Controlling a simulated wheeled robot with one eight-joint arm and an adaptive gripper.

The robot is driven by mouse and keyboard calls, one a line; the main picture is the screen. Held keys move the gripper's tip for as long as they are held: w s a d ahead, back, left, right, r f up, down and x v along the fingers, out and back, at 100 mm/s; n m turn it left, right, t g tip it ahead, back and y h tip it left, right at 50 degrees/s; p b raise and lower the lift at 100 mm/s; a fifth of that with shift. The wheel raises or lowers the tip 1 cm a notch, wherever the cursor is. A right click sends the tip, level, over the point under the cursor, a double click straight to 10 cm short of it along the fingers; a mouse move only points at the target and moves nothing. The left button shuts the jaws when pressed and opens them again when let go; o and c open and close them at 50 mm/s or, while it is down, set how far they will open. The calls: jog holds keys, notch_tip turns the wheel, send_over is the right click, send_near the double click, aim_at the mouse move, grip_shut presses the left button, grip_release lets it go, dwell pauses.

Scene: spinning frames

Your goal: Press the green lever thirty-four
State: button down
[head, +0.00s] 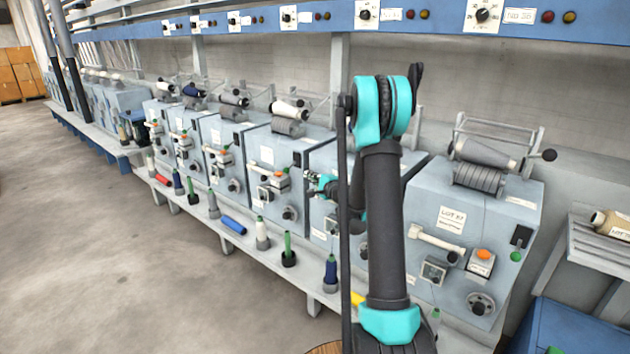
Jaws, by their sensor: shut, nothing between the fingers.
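A green lever (515,256) hangs below a black switch plate on the nearest blue spinning frame (420,195). Similar frames stand in a row to the left, with small dark switch plates (297,159) whose levers are too small to make out well. I cannot read the number thirty-four on any frame. My gripper (311,182) is shut and empty, small in the picture, in front of the frame just left of the nearest one. My arm hides much of that frame, including where its lever may be. I cannot tell whether the gripper touches anything.
A ledge along the frames holds several bobbins, including a blue one (330,272) and a green one (287,250). A blue rail (590,26) with dials and lamps runs overhead. A rack (603,240) stands at right. The floor (110,250) at left is clear.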

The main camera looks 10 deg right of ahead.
aim_at(286, 171)
jog(key=x, duration=0.3)
jog(key=shift+w+a, duration=0.1)
jog(key=shift+w, duration=0.1)
jog(key=shift+s+a+r, duration=0.1)
jog(key=shift+s+a, duration=0.05)
jog(key=shift+a, duration=0.45)
jog(key=shift+s+a+r, duration=0.1)
jog(key=shift+a+r, duration=0.05)
jog(key=shift+a, duration=0.5)
jog(key=shift+s+a+r, duration=0.1)
jog(key=shift+s+a, duration=0.05)
jog(key=shift+a, duration=0.45)
